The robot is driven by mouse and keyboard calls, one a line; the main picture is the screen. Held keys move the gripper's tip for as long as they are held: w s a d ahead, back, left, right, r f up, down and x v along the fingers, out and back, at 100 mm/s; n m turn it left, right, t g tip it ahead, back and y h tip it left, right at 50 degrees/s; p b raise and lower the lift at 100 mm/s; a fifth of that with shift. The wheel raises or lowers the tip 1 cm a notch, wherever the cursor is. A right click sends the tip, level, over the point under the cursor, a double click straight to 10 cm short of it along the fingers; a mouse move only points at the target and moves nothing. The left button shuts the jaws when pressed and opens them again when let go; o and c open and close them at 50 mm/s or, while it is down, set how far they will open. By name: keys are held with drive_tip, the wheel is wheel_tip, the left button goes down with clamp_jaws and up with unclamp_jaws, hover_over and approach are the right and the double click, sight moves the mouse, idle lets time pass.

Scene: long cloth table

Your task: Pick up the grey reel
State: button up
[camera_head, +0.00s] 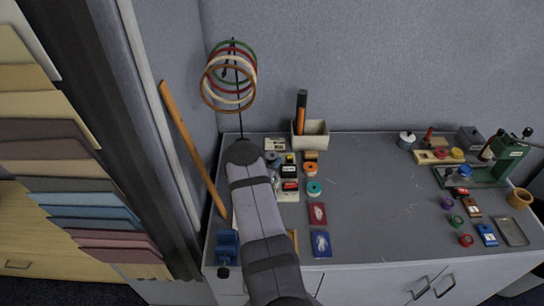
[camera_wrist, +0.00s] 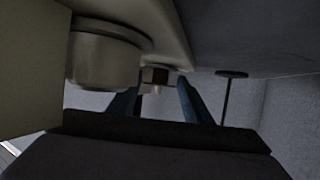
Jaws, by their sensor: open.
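A small grey-blue round item that looks like the grey reel (camera_head: 273,159) lies on the grey table top, just right of my arm in the head view and partly hidden by it. An orange reel (camera_head: 310,170) and a teal reel (camera_head: 314,188) lie to its right. My gripper's two blue-grey fingers (camera_wrist: 157,103) show apart in the wrist view, with no clear object held between them. In the head view my arm hides the gripper. I cannot pick out the grey reel surely in the wrist view.
A hoop stand (camera_head: 239,105) with coloured rings rises behind my arm. A cream holder (camera_head: 310,139) stands at the back. Small boxes and red (camera_head: 317,214) and blue (camera_head: 320,243) packets lie right of my arm. The table's middle is clear; a green press (camera_head: 478,172) stands right.

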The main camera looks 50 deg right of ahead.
sight(270, 158)
drive_tip(key=shift+w+d+f, duration=0.2)
drive_tip(key=shift+d+f, duration=0.05)
drive_tip(key=shift+d, duration=0.25)
drive_tip(key=c, duration=0.7)
drive_tip(key=shift+r, duration=0.25)
drive_tip(key=shift+r+b, duration=1)
drive_tip(key=shift+r, duration=3.8)
